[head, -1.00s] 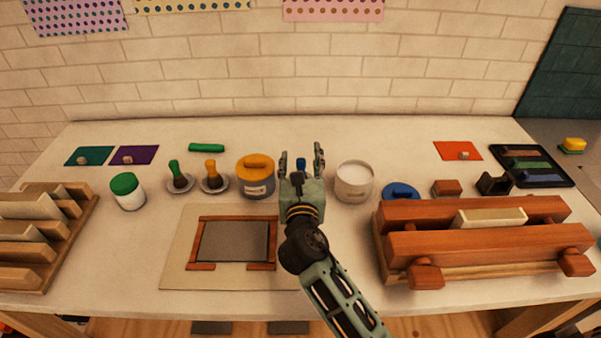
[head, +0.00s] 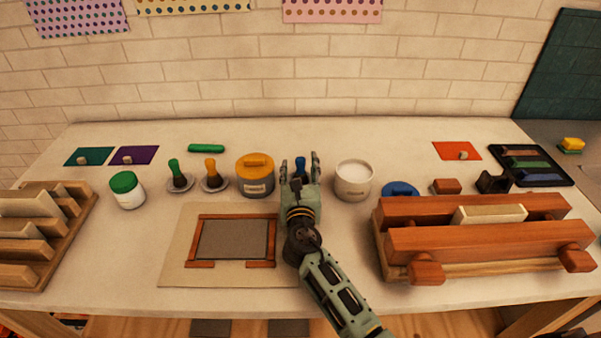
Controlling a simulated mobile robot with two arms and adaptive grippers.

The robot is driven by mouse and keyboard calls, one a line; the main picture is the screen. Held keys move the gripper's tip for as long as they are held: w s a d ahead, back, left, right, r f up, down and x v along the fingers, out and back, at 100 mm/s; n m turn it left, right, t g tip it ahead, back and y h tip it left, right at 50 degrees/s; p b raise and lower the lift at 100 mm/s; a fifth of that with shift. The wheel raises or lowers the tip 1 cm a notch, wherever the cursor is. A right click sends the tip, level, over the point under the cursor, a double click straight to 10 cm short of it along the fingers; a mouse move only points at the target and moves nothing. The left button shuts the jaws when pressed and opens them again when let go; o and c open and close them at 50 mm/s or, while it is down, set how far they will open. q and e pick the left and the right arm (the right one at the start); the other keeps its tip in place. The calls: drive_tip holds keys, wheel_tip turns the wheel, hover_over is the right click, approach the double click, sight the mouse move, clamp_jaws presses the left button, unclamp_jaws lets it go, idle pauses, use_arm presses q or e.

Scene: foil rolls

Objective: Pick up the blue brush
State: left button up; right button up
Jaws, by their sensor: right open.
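The blue brush (head: 301,164) stands between the yellow-lidded pot and the open white pot. Only the top of its blue handle shows; the rest is hidden behind my right gripper. My right gripper (head: 299,166) is open, its two fingers pointing toward the back wall, one on each side of the blue handle in the picture. I cannot tell whether a finger touches it. My left gripper is not in view.
A yellow-lidded pot (head: 256,178) stands close left of the gripper, an open white pot (head: 353,180) close right. Green (head: 174,168) and orange (head: 211,168) brushes stand farther left. A wooden press (head: 480,240) fills the right front; a framed board (head: 233,239) lies in front.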

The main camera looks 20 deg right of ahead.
sight(299, 159)
drive_tip(key=shift+w+d, duration=0.15)
drive_tip(key=shift+w, duration=0.45)
drive_tip(key=shift+w+d, duration=0.1)
drive_tip(key=shift+w, duration=0.1)
clamp_jaws()
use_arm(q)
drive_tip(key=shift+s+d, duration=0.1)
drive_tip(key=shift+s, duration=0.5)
use_arm(e)
drive_tip(key=shift+r, duration=0.15)
drive_tip(key=shift+r, duration=0.25)
wheel_tip(299, 159, up, 4)
drive_tip(key=shift+p, duration=0.8)
use_arm(q)
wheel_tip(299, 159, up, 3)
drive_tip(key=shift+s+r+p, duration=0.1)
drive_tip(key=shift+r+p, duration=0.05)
drive_tip(key=shift+p, duration=0.8)
use_arm(e)
drive_tip(key=s+d+r, duration=0.6)
drive_tip(key=s+d, duration=0.2)
drive_tip(key=shift+s+r, duration=0.15)
drive_tip(key=shift+s, duration=0.1)
